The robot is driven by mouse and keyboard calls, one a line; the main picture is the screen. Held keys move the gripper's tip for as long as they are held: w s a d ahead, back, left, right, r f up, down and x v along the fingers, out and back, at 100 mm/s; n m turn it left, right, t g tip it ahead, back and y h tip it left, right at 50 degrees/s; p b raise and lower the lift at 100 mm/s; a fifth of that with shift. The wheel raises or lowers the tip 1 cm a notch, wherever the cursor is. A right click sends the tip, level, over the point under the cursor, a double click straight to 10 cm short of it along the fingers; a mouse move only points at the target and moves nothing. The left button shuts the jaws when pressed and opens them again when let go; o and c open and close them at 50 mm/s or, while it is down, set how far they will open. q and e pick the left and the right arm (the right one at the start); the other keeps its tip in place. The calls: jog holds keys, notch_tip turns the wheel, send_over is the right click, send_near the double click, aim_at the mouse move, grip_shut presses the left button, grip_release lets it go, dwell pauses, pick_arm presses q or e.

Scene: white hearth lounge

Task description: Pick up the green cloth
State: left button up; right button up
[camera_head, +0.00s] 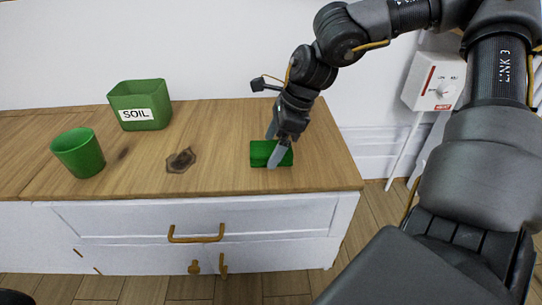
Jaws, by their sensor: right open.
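The green cloth (261,154) is a folded, flat bundle on the wooden top of the white cabinet, near its right end. My right gripper (274,149) comes down over the cloth from above. It is open, with one finger in front of the cloth's right part and the other behind it. The fingers cover some of the cloth, and I cannot tell whether they touch it. My left gripper is not in view.
A green box labelled SOIL (140,104) and a green pot (79,152) stand to the left on the cabinet top (215,135). A white wall box (434,82) hangs at right.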

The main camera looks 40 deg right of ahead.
jog(key=shift+f+b, duration=0.25)
jog(key=shift+b, duration=0.1)
dwell(0.5)
jog(key=shift+c, duration=0.5)
jog(key=c, duration=1)
